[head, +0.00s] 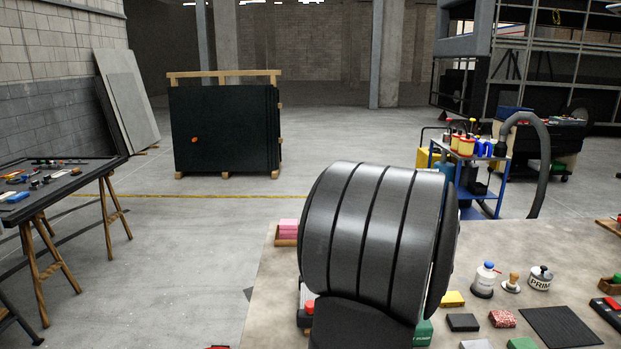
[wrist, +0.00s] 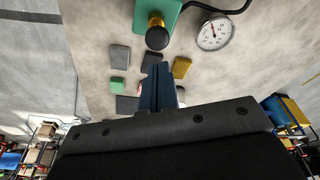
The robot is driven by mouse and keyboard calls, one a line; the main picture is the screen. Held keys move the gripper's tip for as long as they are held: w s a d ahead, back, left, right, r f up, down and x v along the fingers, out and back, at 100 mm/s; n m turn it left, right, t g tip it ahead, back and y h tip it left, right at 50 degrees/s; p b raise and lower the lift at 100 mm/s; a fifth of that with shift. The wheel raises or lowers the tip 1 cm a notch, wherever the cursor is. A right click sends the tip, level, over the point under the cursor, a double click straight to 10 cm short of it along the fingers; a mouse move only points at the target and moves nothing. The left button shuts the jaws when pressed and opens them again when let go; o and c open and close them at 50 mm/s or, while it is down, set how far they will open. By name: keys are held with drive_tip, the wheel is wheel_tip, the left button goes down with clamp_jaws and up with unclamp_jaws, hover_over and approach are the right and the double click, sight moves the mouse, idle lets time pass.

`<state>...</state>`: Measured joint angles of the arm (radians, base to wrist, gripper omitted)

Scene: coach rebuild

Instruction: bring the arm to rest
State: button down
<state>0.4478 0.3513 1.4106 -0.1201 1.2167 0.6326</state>
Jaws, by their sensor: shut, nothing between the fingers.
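My gripper (wrist: 158,68) shows in the wrist view as two dark blue fingers pressed together, with nothing between them. It is over the bench top, apart from the blocks around it as far as the view tells. In the head view my own dark, banded arm fills the middle and hides the gripper and part of the bench (head: 277,318).

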drive_tip(key=shift+s+a+x, duration=0.1)
drive_tip(key=shift+a+x, duration=0.1)
drive_tip(key=shift+x, duration=1)
drive_tip(key=shift+s+a+x, duration=0.15)
drive_tip(key=shift+a+x, duration=0.05)
drive_tip(key=shift+x, duration=0.95)
drive_tip(key=shift+f, duration=0.1)
drive_tip(key=c, duration=1.7)
unclamp_jaws()
drive_tip(key=shift+w, duration=0.15)
drive_tip(key=o, duration=1.4)
drive_tip(key=w+a+r+m, duration=0.1)
drive_tip(key=w+r, duration=0.1)
drive_tip(key=w, duration=0.1)
drive_tip(key=w+a+r+m, duration=0.1)
drive_tip(key=w, duration=0.2)
drive_tip(key=w+a+r, duration=0.2)
drive_tip(key=w, duration=0.1)
drive_tip(key=shift+w+a+r+m+y, duration=0.1)
drive_tip(key=shift+r+m+y, duration=0.2)
drive_tip(key=shift+m+y, duration=0.1)
drive_tip(key=o, duration=0.3)
drive_tip(key=w+a+r+m+g+y, duration=0.1)
drive_tip(key=w+a+r+m, duration=0.2)
drive_tip(key=w+a+r, duration=0.3)
drive_tip(key=shift+w+a, duration=0.55)
drive_tip(key=shift+a, duration=0.45)
wheel_tip(320, 180, down, 10)
drive_tip(key=shift+r, duration=0.1)
